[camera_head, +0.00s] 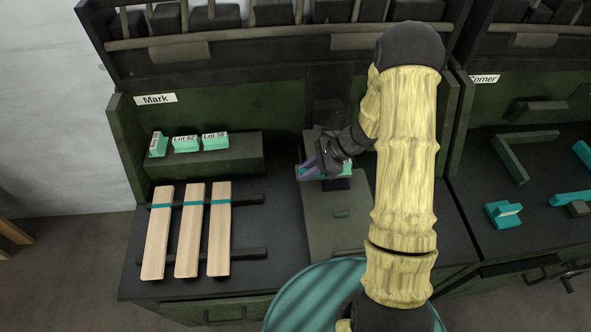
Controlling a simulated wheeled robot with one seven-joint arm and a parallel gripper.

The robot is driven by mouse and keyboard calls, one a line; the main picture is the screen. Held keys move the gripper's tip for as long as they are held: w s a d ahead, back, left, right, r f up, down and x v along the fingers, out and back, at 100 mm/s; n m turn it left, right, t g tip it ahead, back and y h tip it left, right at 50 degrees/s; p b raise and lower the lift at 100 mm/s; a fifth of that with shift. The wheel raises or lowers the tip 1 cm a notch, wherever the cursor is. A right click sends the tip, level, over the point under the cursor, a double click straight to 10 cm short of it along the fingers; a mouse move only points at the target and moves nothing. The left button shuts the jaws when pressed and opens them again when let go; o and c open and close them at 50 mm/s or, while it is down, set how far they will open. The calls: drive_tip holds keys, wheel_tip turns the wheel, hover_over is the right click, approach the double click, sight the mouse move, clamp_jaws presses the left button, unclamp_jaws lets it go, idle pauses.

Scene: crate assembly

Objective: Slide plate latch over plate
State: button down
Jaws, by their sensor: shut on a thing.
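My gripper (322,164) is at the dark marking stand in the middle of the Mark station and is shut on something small. A purple piece (308,170) shows at its lower left; it looks like the plate latch, but the grasp itself is hidden. A small green plate (347,169) shows partly to the right of the gripper, on the stand. The gripper and wrist cover much of both. I cannot tell whether the purple piece overlaps the plate.
Several light wooden slats (191,240) lie on dark rails at left. Green labelled blocks (186,144) sit on a ledge (230,158) behind them. A grey-green board (325,220) lies in front of the stand. Teal corner parts (503,214) lie on the right bench.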

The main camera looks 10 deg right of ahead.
drive_tip(key=shift+d, duration=0.35)
drive_tip(key=shift+w, duration=0.1)
drive_tip(key=c, duration=1.3)
unclamp_jaws()
drive_tip(key=shift+d, duration=0.1)
drive_tip(key=shift+c, duration=0.2)
drive_tip(key=v, duration=1.7)
drive_tip(key=shift+b, duration=0.35)
drive_tip(key=shift+r, duration=0.15)
